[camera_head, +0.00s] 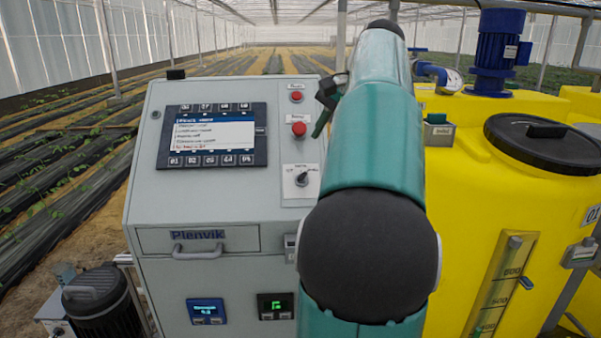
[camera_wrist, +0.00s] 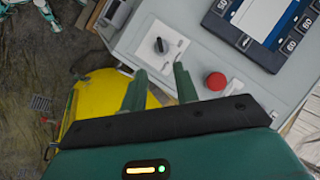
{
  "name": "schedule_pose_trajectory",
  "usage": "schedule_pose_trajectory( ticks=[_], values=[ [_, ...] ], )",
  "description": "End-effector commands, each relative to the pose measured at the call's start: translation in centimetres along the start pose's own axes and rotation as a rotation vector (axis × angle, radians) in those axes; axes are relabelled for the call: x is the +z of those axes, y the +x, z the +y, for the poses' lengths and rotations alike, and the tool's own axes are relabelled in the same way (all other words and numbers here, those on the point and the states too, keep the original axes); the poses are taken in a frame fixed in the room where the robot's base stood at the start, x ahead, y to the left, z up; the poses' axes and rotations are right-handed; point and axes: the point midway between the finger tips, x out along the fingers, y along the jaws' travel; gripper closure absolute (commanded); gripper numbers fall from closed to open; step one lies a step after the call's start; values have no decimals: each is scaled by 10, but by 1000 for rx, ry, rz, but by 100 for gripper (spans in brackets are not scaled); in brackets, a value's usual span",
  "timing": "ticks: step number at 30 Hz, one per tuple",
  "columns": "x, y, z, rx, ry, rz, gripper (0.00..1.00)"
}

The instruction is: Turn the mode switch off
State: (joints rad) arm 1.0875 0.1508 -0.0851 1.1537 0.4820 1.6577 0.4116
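The mode switch (camera_head: 301,178) is a small rotary knob on a white plate at the right of the grey cabinet's sloped panel. In the wrist view the switch (camera_wrist: 161,45) is a black knob with a pale mark. The plate's labels are too small to read, so its setting cannot be told. My gripper (camera_wrist: 160,69) is open and empty. Its two green fingers point toward the switch plate, apart from the knob. In the head view my gripper (camera_head: 323,112) shows partly beside my arm, above and right of the switch, near the red buttons.
A red button (camera_head: 299,129) sits above the switch; it also shows in the wrist view (camera_wrist: 216,81). A smaller red button (camera_head: 296,96) is higher. The display (camera_head: 212,135) is left. A yellow tank (camera_head: 500,190) and blue motor (camera_head: 497,50) stand right. My arm hides the panel's right edge.

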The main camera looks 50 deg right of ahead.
Motion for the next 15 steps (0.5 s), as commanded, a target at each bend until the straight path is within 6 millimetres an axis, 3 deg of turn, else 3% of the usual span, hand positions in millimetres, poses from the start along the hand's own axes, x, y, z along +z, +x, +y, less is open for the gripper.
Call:
schedule_pose_trajectory(
  ticks=[15],
  values=[
    [2, 99, -2, 2, -7, -3, 70]
  ],
)
